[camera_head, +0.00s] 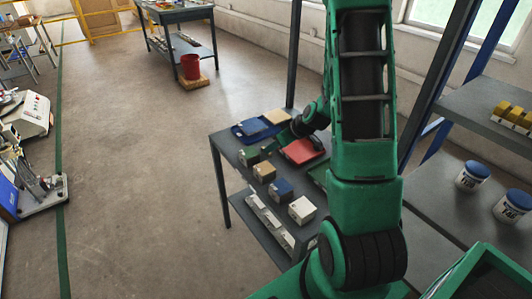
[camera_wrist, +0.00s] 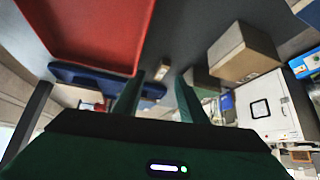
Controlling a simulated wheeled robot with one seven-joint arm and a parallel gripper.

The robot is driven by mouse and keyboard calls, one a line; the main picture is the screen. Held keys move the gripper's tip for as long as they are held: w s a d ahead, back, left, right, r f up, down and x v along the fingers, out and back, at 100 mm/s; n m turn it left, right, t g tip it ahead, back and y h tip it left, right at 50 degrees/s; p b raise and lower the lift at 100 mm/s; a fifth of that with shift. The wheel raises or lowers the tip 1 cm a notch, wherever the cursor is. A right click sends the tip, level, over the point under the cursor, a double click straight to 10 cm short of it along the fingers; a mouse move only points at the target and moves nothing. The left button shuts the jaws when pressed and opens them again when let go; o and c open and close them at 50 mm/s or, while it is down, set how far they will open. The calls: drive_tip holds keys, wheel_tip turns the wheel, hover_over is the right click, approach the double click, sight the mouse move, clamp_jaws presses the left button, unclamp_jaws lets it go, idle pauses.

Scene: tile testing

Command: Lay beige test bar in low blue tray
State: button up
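In the head view the gripper is low over the table, partly hidden by my arm.
A red tray (camera_head: 303,151) lies close beside my gripper. Green, beige (camera_head: 264,171), blue (camera_head: 280,189) and white (camera_head: 301,209) blocks line the table's left edge. A shelf with white-and-blue tubs (camera_head: 471,176) stands right. The floor left of the table is clear.

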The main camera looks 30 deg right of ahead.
drive_tip(key=shift+x, duration=1.9)
drive_tip(key=shift+a, duration=0.1)
clamp_jaws()
drive_tip(key=shift+r, duration=0.1)
